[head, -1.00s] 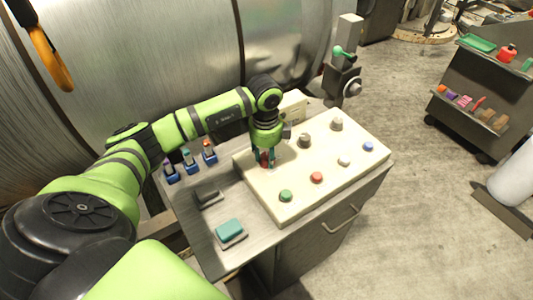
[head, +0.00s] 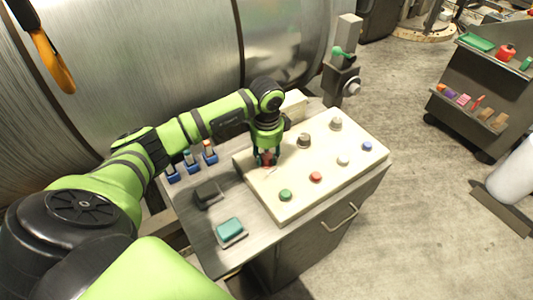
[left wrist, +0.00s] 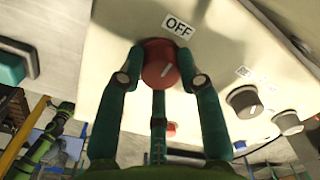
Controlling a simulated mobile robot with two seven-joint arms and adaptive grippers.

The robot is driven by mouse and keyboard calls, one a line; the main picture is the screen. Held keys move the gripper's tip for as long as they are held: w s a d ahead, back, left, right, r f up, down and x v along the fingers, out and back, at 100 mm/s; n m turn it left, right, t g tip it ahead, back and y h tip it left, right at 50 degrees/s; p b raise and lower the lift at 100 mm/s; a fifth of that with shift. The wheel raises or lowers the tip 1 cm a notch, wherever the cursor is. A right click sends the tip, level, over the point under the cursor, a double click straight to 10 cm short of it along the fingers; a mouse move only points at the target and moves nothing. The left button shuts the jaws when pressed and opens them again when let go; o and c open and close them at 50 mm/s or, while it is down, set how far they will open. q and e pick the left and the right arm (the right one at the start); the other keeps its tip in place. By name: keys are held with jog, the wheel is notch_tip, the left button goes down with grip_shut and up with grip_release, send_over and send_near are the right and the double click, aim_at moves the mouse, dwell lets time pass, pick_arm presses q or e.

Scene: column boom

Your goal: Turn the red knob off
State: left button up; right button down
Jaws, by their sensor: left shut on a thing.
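In the head view my left gripper (head: 265,160) points down at the panel's left part and mostly hides the knob. My right gripper is not in view.
The panel (head: 318,200) also carries a green button (head: 285,195), a red button (head: 316,177), a white button (head: 343,160), a blue button (head: 367,147) and two grey knobs. A teal block (head: 230,229) and blue-based switches (head: 191,161) are at left.

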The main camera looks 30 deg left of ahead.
aim_at(267, 157)
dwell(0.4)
pick_arm(q)
jog(key=o, duration=1.2)
jog(key=shift+c, duration=0.2)
jog(key=shift+r, duration=0.35)
notch_tip(267, 157, up, 11)
jog(key=shift+s+d, duration=0.15)
